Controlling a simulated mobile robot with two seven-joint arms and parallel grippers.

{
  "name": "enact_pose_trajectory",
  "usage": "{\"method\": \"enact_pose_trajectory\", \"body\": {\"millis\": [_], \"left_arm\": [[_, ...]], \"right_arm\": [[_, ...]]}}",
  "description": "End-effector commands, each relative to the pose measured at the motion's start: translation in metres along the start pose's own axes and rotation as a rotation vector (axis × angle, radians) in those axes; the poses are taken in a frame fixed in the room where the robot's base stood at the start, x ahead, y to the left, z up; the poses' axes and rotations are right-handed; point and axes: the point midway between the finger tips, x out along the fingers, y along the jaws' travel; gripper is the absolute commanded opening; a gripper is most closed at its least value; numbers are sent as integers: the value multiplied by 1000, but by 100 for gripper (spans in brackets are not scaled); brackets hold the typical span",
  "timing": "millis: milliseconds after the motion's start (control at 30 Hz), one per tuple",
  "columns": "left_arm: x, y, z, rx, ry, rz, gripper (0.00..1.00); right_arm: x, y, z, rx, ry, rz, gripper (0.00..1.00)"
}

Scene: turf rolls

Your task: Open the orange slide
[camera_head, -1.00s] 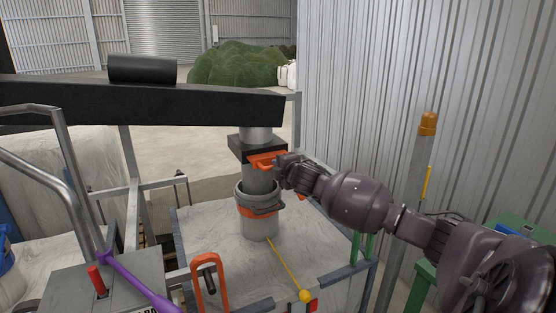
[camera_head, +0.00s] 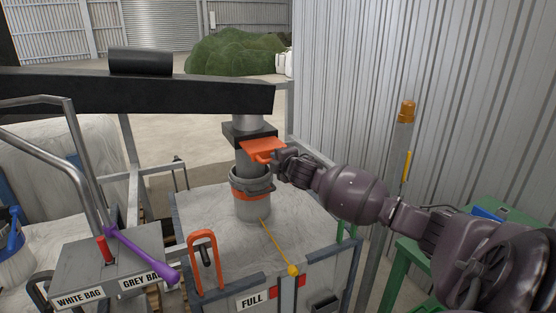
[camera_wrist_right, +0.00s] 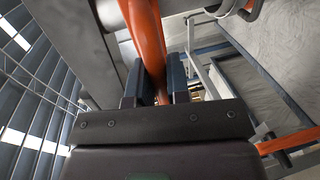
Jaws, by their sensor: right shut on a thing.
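The orange slide (camera_head: 262,147) is a flat orange plate with a handle. My right gripper (camera_head: 280,161) is at the slide's handle. In the right wrist view an orange bar (camera_wrist_right: 147,45) runs between the two fingers of the gripper (camera_wrist_right: 155,82), which are shut on it. My left gripper is not in view.
A corrugated wall (camera_head: 450,90) is at the right.

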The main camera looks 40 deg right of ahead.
Motion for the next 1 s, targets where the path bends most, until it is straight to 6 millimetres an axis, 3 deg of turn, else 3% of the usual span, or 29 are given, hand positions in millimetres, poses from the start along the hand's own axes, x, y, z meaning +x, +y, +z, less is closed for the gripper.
{"method": "enact_pose_trajectory", "body": {"millis": [33, 67, 200, 633, 1000], "left_arm": [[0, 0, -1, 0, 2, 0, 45], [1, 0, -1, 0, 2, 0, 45], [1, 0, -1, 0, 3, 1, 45], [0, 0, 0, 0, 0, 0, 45], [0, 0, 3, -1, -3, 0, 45]], "right_arm": [[0, 0, 0, 0, -1, -1, 0], [0, 0, 0, 0, -1, -1, 18], [0, 0, 0, 0, -1, 0, 40], [-7, -1, 1, -1, 0, 0, 41], [-61, -1, 1, -2, 0, -1, 41]]}}
